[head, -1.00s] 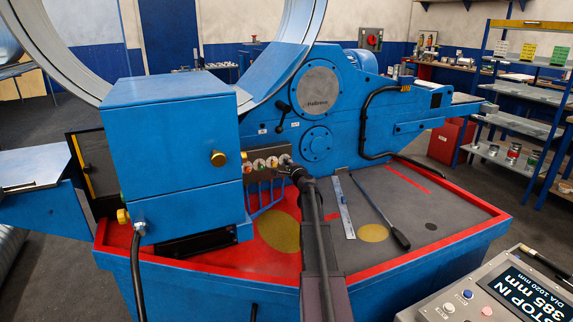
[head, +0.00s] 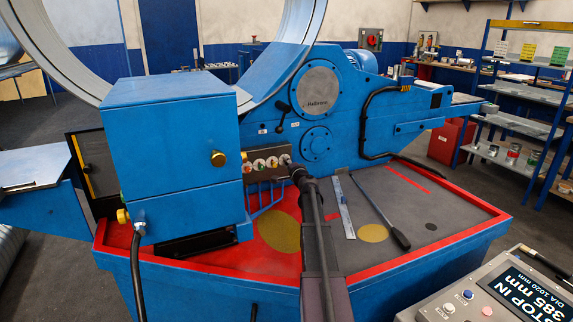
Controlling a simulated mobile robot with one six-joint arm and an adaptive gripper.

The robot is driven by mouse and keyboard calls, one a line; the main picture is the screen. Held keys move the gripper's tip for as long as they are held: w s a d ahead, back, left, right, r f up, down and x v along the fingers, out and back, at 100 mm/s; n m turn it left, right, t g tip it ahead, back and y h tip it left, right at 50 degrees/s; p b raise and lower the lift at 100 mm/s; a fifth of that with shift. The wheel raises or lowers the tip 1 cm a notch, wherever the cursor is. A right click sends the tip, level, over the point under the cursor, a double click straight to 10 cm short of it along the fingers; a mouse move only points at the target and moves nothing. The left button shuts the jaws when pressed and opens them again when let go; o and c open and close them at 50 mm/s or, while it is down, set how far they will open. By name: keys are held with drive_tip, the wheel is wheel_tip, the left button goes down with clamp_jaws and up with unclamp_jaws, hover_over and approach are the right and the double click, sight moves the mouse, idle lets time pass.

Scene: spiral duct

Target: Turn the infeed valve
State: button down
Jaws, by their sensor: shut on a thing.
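The valve block (head: 262,166) is a brown manifold on the front of the blue machine, with a row of small coloured knobs and blue hoses below. My gripper (head: 291,168) is at the block's right end, at the far end of my dark arm. It is small and dark here, and its fingers look closed around the rightmost knob, which they largely hide. Which knob is the infeed valve cannot be read in this view.
The blue machine cabinet (head: 172,150) stands left of the block. A steel rule (head: 343,207) and a black-handled lever (head: 381,212) lie on the red-rimmed tray (head: 440,243). A control panel (head: 490,293) reading "STOP IN 385 mm" is at the lower right.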

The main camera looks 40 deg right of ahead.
drive_tip(key=shift+c, duration=2.4)
unclamp_jaws()
drive_tip(key=shift+m, duration=0.5)
